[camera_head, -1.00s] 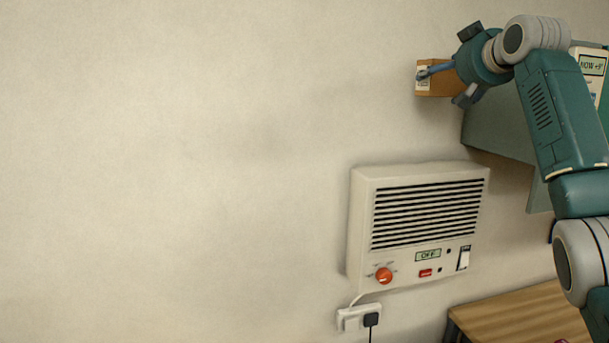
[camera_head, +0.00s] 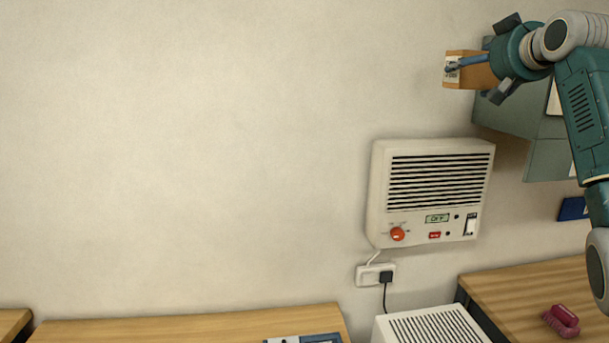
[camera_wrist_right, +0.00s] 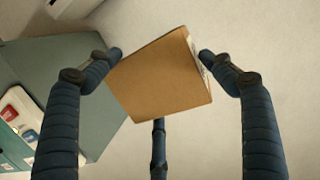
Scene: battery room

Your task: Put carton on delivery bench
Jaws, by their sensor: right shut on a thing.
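The carton (camera_head: 480,76) is a small brown box with a white label on its left end, high at the upper right of the head view. My right gripper (camera_head: 468,66) is shut on it and holds it up in front of the wall. In the right wrist view the carton (camera_wrist_right: 163,78) sits tilted between the blue fingers of my right gripper (camera_wrist_right: 163,65). My left gripper is not in view. I cannot tell which of the wooden benches is the delivery bench.
A wall heater (camera_head: 432,195) reading OFF hangs right of centre, with a plug (camera_head: 386,277) below. A grey-green cabinet (camera_head: 548,160) is behind my right arm. Wooden benches (camera_head: 200,325) (camera_head: 520,290) line the bottom; the right one bears a red brush (camera_head: 562,321). A white vented box (camera_head: 435,326) stands between.

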